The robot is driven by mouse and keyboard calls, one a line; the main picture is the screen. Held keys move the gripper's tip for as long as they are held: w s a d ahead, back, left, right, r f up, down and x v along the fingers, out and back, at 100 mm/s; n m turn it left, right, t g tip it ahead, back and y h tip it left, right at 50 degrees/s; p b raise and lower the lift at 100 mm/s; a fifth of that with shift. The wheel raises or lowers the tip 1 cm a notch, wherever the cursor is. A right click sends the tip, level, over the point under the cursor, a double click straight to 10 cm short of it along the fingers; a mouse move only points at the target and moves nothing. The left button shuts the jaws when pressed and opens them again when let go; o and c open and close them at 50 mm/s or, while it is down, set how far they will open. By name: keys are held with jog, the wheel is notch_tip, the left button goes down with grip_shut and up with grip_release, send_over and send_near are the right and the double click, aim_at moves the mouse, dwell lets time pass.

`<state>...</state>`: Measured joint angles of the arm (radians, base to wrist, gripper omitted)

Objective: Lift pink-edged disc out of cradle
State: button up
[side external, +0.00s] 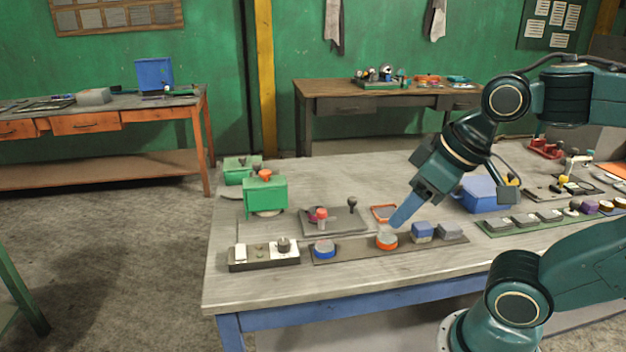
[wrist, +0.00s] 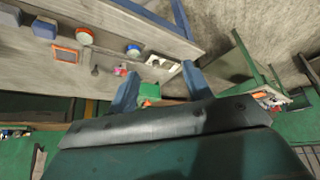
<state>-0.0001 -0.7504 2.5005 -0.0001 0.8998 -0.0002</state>
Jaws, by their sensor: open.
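A small pink-and-red round piece (side external: 318,214) sits on a dark grey plate (side external: 340,229) beside a black-knobbed lever. It is the only pink thing I can make out; whether it is a disc in a cradle is too small to tell. It also shows as a pink spot in the wrist view (wrist: 120,70). My gripper (side external: 398,219) is over the table, to the right of the pink piece, with its fingers just behind the orange-rimmed disc (side external: 387,241). In the wrist view my gripper (wrist: 160,88) has its blue fingers apart, with nothing held between them.
A dark strip holds a blue-rimmed disc (side external: 324,249), the orange-rimmed disc and blue and grey blocks (side external: 422,232). An orange-rimmed tray (side external: 383,212) and a blue bin (side external: 483,194) lie near my gripper. A green box (side external: 265,196) and switch panel (side external: 263,255) stand left.

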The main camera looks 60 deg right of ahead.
jog(key=o, duration=0.5)
jog(key=shift+w, duration=0.1)
jog(key=w+d+m+g+h, duration=0.15)
jog(key=w+d, duration=0.25)
jog(key=w, duration=0.5)
jog(key=w+d+m, duration=0.2)
jog(key=w+d, duration=0.3)
jog(key=w, duration=0.3)
jog(key=w+d+f+m, duration=0.1)
jog(key=w+d+f, duration=0.2)
jog(key=w+d, duration=0.1)
jog(key=w+d+f+m+g, duration=0.1)
jog(key=w+d+f, duration=0.3)
jog(key=w+d+f+m, duration=0.1)
jog(key=w+d+f, duration=0.2)
jog(key=d, duration=0.1)
jog(key=shift+w+d+f+g, duration=0.2)
jog(key=shift+w+f+g, duration=0.05)
jog(key=shift+w+f, duration=0.15)
